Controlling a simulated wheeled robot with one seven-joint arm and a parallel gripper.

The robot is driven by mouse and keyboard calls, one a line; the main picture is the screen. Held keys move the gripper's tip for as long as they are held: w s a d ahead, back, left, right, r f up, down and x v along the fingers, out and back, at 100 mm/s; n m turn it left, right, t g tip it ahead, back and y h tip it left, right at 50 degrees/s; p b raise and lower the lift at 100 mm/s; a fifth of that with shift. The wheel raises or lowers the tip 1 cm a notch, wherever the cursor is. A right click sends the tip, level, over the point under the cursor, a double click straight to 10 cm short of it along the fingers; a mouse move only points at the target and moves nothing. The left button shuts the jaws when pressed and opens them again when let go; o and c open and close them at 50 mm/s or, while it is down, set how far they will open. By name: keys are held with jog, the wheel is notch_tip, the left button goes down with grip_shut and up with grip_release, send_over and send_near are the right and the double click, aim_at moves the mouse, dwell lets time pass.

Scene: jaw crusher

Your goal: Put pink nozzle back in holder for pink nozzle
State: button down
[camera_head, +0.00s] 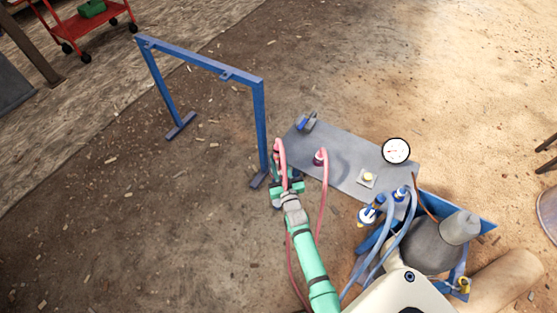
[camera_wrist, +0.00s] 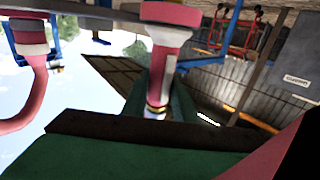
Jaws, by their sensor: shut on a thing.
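In the head view my gripper (camera_head: 286,186) is at the left edge of the grey panel, beside a looping pink hose (camera_head: 280,150). In the wrist view a pink nozzle (camera_wrist: 162,68) with pale bands and a brass tip is at the centre. My gripper (camera_wrist: 158,122) shows there as a dark pad and green part, shut on the pink nozzle; the contact is partly hidden. A pink fitting (camera_head: 319,158) with a hose stands on the panel; a similar fitting shows at the left in the wrist view (camera_wrist: 30,35). I cannot tell clearly which part is the holder.
The grey panel (camera_head: 345,160) also bears a dial gauge (camera_head: 396,151), a blue clamp-like part (camera_head: 305,122) and blue nozzles with hoses (camera_head: 370,212). A blue frame (camera_head: 259,120) stands close at the left of my gripper. Bare ground lies left of my arm.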

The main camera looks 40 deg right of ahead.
jog(key=shift+f, duration=0.1)
jog(key=c, duration=1.4)
grip_release()
jog(key=shift+w, duration=0.1)
jog(key=shift+o, duration=0.2)
jog(key=shift+d, duration=0.1)
jog(key=shift+s, duration=0.6)
jog(key=v, duration=1)
jog(key=shift+w+a, duration=0.15)
jog(key=shift+a, duration=0.05)
